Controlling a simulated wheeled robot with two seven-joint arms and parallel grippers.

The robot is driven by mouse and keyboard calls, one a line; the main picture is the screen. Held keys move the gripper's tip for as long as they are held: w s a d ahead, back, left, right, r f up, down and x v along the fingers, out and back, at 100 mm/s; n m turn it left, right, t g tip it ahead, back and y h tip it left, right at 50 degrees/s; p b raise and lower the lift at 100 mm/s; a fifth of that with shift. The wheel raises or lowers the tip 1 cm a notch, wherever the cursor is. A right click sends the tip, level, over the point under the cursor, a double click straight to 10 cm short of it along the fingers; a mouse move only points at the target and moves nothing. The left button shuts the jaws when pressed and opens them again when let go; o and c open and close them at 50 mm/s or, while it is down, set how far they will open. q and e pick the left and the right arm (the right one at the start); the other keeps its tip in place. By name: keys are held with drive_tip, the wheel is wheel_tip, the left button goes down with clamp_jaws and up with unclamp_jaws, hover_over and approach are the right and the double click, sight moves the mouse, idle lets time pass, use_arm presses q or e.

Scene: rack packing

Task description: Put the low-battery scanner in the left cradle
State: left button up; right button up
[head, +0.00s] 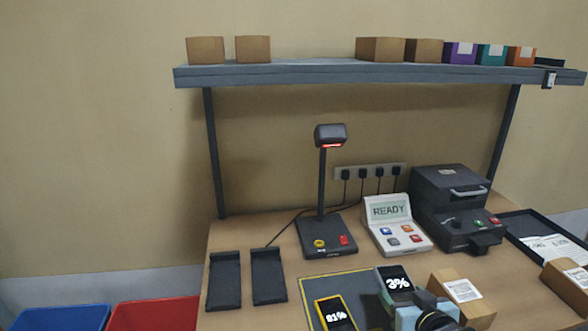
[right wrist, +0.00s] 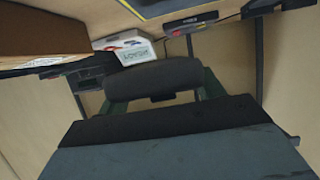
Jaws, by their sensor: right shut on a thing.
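The low-battery scanner (head: 396,279) is grey-green with a dark screen reading 3%. It stands tilted up at the front of the table, with its screen facing me. My right gripper (head: 408,304) is shut on it from the near side and hides its lower part. In the right wrist view, a dark, rounded part of the held scanner (right wrist: 152,79) fills the middle; the fingertips are hard to make out. Two black cradles lie empty at the table's left: the left cradle (head: 224,281) and the right cradle (head: 268,276). My left gripper is not in view.
A yellow scanner (head: 335,314) reading 81% lies on the dark mat (head: 314,284). A stand with a red light (head: 325,238) rises between cradles and READY panel (head: 396,226). A cardboard box (head: 463,295) is close right of my gripper. A shelf (head: 330,74) spans above.

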drive_tip(key=s+a+r+b, duration=0.3)
drive_tip(key=s+a+r, duration=0.25)
drive_tip(key=a, duration=0.25)
drive_tip(key=w+d+f+p, duration=0.1)
drive_tip(key=w+d+f, duration=0.1)
drive_tip(key=d, duration=0.1)
drive_tip(key=w+d+f+p, duration=0.1)
drive_tip(key=w+d+f, duration=0.1)
drive_tip(key=d, duration=0.1)
drive_tip(key=w+d+f+p, duration=0.2)
drive_tip(key=d, duration=0.1)
drive_tip(key=shift+w+d, duration=0.1)
drive_tip(key=shift+d, duration=0.15)
wheel_tip(320, 180, down, 8)
drive_tip(key=shift+b, duration=0.85)
drive_tip(key=shift+f+p, duration=0.3)
drive_tip(key=shift+f, duration=0.45)
